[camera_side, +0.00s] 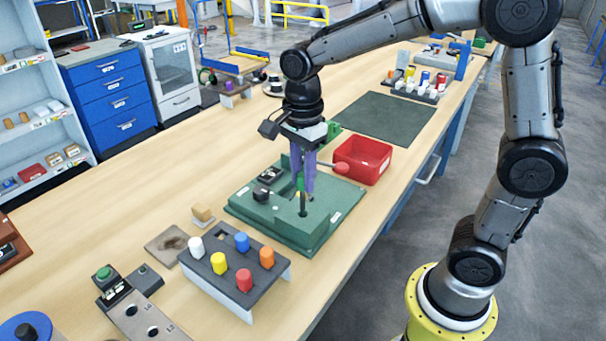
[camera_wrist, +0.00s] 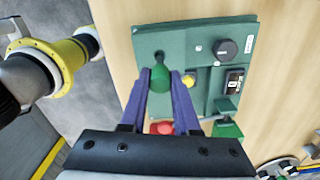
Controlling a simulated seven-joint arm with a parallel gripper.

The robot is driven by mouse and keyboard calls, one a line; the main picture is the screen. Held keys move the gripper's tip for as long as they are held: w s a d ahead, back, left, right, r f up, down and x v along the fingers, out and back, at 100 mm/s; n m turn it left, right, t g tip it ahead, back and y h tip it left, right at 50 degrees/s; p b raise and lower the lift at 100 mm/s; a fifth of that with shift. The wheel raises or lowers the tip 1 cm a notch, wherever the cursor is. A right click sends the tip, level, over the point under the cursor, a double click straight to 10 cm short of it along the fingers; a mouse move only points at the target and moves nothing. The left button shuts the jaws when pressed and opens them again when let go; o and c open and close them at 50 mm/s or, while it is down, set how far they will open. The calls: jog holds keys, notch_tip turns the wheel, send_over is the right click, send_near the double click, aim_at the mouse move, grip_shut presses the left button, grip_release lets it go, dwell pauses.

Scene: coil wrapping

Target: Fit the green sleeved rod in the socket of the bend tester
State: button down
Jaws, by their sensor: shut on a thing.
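The green sleeved rod (camera_side: 301,184) is upright between the purple fingers of my gripper (camera_side: 303,191), with its dark lower part reaching down to the plate. In the wrist view my gripper (camera_wrist: 162,75) is shut on the sleeve of the rod (camera_wrist: 160,79). The bend tester (camera_side: 240,205) is a green flat-topped block on the bench, directly below my gripper. In the wrist view a dark round opening, the socket (camera_wrist: 159,56), shows at the rod's far end. The rod's tip is at or just above the socket; I cannot tell whether it is inside.
A red bin (camera_side: 365,160) stands to the right. A grey rack (camera_side: 215,262) with several coloured pegs stands in front. A dark mat (camera_side: 385,118) lies clear behind.

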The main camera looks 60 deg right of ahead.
aim_at(303, 209)
jog(key=shift+f, duration=3.05)
jog(key=c, duration=0.6)
grip_release()
jog(key=shift+o, duration=0.2)
notch_tip(303, 209, up, 14)
jog(key=shift+f, duration=0.1)
